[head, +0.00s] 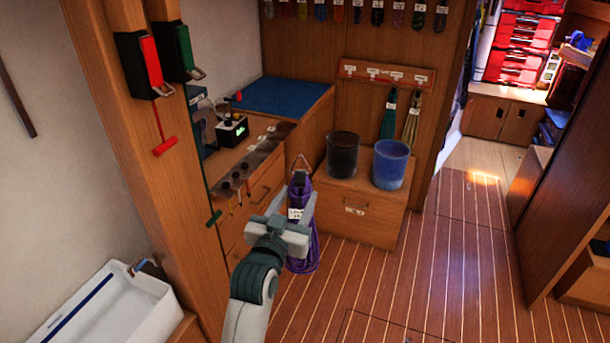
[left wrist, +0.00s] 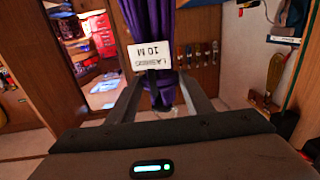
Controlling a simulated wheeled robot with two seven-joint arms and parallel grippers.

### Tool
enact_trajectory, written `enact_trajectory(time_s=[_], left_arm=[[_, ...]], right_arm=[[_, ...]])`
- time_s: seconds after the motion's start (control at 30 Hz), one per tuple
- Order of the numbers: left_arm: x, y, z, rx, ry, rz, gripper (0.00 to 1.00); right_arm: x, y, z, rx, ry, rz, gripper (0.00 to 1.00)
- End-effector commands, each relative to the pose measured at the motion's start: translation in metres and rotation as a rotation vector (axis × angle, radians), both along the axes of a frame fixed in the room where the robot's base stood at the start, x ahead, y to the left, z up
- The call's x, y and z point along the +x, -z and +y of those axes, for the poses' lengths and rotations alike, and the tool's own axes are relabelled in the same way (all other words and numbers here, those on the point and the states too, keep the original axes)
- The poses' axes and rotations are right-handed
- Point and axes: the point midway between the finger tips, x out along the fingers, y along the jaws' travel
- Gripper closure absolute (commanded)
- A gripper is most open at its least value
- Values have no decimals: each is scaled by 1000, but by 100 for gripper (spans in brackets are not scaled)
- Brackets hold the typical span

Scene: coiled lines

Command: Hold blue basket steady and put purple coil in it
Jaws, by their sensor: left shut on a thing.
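A blue basket (head: 391,166) stands upright on a low wooden locker, beside a black basket. My left gripper (head: 301,200) is shut on the purple coil (head: 303,248), which hangs down from the fingers in front of the locker's left side. In the left wrist view the purple coil (left wrist: 150,30) runs between the two fingers (left wrist: 158,90), with a white tag reading 10 M on it. The coil is apart from the blue basket, lower and to its left. The inside of the blue basket shows only in part. My right gripper is not in view.
The black basket (head: 342,154) stands between the coil and the blue basket on the wooden locker (head: 365,215). A drawer counter (head: 255,150) with hooks is at left. A hook rail (head: 387,76) with hanging coils is behind the baskets. The striped floor (head: 430,270) is clear at right.

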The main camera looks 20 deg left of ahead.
Motion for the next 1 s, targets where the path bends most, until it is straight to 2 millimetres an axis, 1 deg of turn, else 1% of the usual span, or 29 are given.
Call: enact_trajectory(time_s=[0.03, 0.1, 0.2, 0.3, 0.4, 0.57, 1.0], left_arm=[[-17, 10, -1, -1, 0, -2, 100], [-37, 15, -2, -3, 1, -3, 100], [-62, 20, -4, -5, 2, -3, 100], [-80, 23, -4, -7, 2, -4, 100], [-91, 23, -5, -8, 2, -4, 100], [-98, 23, -5, -9, 2, -4, 100], [-97, 23, -5, -10, 2, -5, 100]], right_arm=[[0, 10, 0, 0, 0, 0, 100], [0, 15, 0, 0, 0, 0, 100], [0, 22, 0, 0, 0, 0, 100], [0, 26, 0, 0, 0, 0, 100], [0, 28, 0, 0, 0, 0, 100], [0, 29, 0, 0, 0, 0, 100], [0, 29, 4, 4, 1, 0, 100]])
